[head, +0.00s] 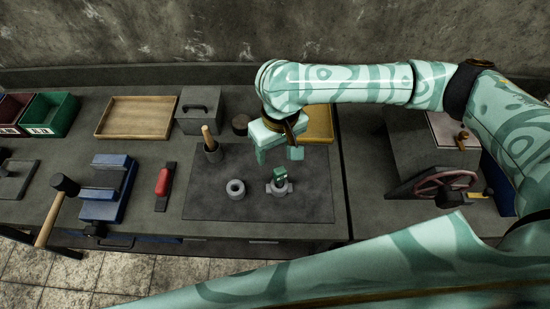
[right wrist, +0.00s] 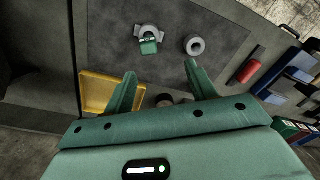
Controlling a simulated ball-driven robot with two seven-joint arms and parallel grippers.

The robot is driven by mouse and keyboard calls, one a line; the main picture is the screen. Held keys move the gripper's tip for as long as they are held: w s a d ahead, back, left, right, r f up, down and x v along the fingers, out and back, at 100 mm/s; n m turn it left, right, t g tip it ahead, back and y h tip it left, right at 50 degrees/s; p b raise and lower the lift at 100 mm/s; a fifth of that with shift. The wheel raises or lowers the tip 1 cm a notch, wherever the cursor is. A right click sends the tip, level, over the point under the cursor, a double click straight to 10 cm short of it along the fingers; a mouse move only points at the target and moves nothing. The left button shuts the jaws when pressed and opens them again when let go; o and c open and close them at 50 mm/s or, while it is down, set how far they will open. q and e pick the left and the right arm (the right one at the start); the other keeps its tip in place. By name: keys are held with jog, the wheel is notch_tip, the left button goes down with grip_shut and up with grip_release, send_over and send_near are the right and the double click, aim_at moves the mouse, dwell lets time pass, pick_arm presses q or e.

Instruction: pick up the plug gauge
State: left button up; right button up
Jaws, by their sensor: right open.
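What I take to be the plug gauge (head: 280,174) is a small piece with a green top, upright in a grey holder (head: 279,188) on the dark mat. It also shows in the right wrist view (right wrist: 149,47), with the grey holder (right wrist: 150,30) around it; its lower part is hidden. My right gripper (head: 279,156) is open and empty above the mat, a little behind the gauge in the head view. In the right wrist view the spread fingers (right wrist: 160,72) are apart from the gauge. My left gripper is not in view.
A grey ring (head: 236,189) lies left of the gauge. A wooden-handled tool (head: 210,143) stands at the mat's back left. A yellow tray (head: 319,125) is behind the gripper. A red-handled tool (head: 163,182) and a blue vise (head: 108,188) are farther left. The mat's front (head: 215,207) is clear.

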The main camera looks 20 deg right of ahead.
aim_at(282, 171)
jog(key=shift+m+h, duration=0.4)
jog(key=shift+m, duration=0.1)
jog(key=f+b, duration=0.1)
jog(key=f, duration=0.2)
jog(key=d+f+b, duration=0.1)
jog(key=f, duration=0.2)
jog(key=d+f+b, duration=0.1)
jog(key=f, duration=0.2)
jog(key=shift+w+f, duration=0.1)
jog(key=shift+w, duration=0.2)
jog(key=shift+f+b, duration=0.3)
jog(key=shift+f, duration=0.2)
jog(key=f, duration=0.1)
jog(key=f+b, duration=0.1)
jog(key=f, duration=0.1)
jog(key=f+b, duration=0.1)
jog(key=f, duration=0.1)
jog(key=shift+w+a+f, duration=0.1)
jog(key=shift+w+a, duration=0.15)
jog(key=c, duration=1.2)
